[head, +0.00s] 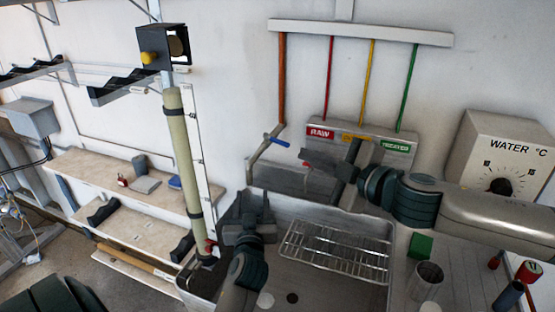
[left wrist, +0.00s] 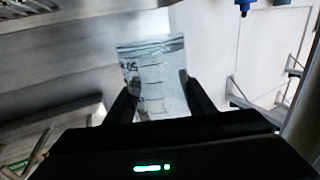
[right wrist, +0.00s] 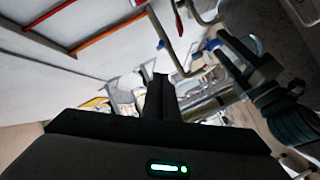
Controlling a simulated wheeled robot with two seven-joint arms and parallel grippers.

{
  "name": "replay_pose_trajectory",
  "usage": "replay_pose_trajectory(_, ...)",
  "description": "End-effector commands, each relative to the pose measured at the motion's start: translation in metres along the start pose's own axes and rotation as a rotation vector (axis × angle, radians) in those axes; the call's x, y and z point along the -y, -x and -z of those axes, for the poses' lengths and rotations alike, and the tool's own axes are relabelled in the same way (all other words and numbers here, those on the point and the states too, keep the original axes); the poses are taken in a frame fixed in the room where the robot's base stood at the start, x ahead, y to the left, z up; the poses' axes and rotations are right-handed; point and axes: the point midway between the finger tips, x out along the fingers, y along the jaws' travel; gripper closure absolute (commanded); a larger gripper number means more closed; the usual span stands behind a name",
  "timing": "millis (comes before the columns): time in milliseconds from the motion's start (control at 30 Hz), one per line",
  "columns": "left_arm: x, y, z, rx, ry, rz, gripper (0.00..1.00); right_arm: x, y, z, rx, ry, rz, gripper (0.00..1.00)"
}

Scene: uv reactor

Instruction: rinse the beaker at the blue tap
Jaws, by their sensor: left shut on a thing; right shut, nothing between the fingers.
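The clear beaker (left wrist: 155,80) with printed marks stands between the fingers of my left gripper (left wrist: 158,100) in the left wrist view. In the head view, my left gripper (head: 250,200) is over the left part of the sink, and the beaker cannot be made out there. The blue tap (head: 277,140) has a blue lever and a grey spout bending down behind my left gripper. My right gripper (head: 345,168) is shut and empty, right of the blue tap, in front of the labelled panel.
The sink (head: 340,297) holds a wire rack (head: 335,250). A clear glass vessel (head: 427,282) and a green block (head: 420,246) stand on the right counter. A vertical tube (head: 183,165) rises left of the sink. A water temperature box (head: 505,155) is at the right.

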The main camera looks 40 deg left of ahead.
Motion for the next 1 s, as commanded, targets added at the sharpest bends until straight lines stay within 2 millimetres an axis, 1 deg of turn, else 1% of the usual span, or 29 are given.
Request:
replay_pose_trajectory(100, 0.000, 0.000, 0.000, -0.001, 0.000, 0.000, 0.74, -0.001, 0.002, 0.010, -0.039, -0.002, -0.005, 1.00)
replay_pose_trajectory(167, 0.000, 0.000, 0.000, -0.001, 0.000, 0.000, 0.74, -0.002, 0.002, 0.012, -0.046, 0.000, -0.006, 1.00)
replay_pose_trajectory(467, 0.000, 0.000, 0.000, -0.001, 0.000, 0.000, 0.74, -0.002, 0.002, 0.012, -0.047, 0.001, -0.005, 1.00)
replay_pose_trajectory(633, 0.000, 0.000, 0.000, -0.001, 0.000, 0.000, 0.74, -0.002, -0.003, 0.013, -0.047, 0.002, -0.005, 1.00)
replay_pose_trajectory(767, 0.000, 0.000, 0.000, -0.001, 0.000, 0.000, 0.74, -0.002, -0.012, 0.013, -0.047, 0.001, -0.005, 1.00)
replay_pose_trajectory(867, 0.000, 0.000, 0.000, -0.001, 0.000, 0.000, 0.74, -0.002, -0.024, 0.014, -0.047, 0.000, -0.005, 1.00)
replay_pose_trajectory(1000, 0.000, 0.000, 0.000, -0.001, 0.000, 0.000, 0.74, -0.002, -0.044, 0.015, -0.046, 0.002, -0.005, 1.00)
